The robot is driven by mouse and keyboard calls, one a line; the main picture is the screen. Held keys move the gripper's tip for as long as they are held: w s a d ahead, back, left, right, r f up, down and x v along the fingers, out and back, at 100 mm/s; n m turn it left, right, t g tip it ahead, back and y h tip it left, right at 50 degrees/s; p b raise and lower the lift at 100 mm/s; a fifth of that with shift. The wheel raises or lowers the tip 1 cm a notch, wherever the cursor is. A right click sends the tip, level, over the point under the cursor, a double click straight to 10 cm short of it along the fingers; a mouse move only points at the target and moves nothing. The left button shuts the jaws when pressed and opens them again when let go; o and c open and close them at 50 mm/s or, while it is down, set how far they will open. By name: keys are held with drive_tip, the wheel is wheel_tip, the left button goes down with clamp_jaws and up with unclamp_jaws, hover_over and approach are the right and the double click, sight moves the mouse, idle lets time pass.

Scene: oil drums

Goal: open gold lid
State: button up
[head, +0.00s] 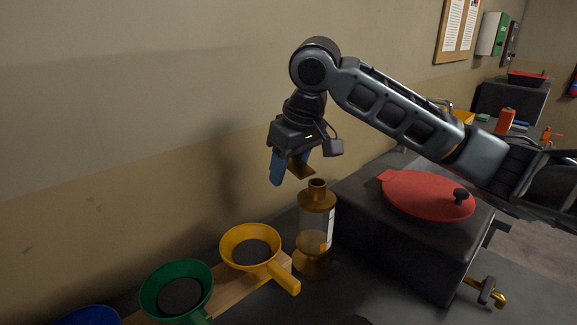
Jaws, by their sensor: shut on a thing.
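A clear bottle (313,225) with a gold-brown shoulder and base stands upright on the dark surface in the head view. Its narrow gold neck shows at the top with nothing on it. My gripper (294,167), with blue fingers, is above and slightly left of the bottle. It is shut on a small gold piece, the gold lid (301,169), which is tilted and apart from the bottle neck. The fingers hide part of the lid.
A yellow funnel (233,241) and a green funnel (150,284) sit on a wooden board left of the bottle. A dark drum with a red lid (415,193) and brass tap (488,291) is close on the right. The wall is behind.

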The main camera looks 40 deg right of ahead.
drive_tip(key=o, duration=0.6)
wheel_tip(320, 180, up, 7)
drive_tip(key=p, duration=0.6)
drive_tip(key=shift+r+p, duration=0.1)
drive_tip(key=shift+p, duration=0.2)
drive_tip(key=shift+r, duration=0.9)
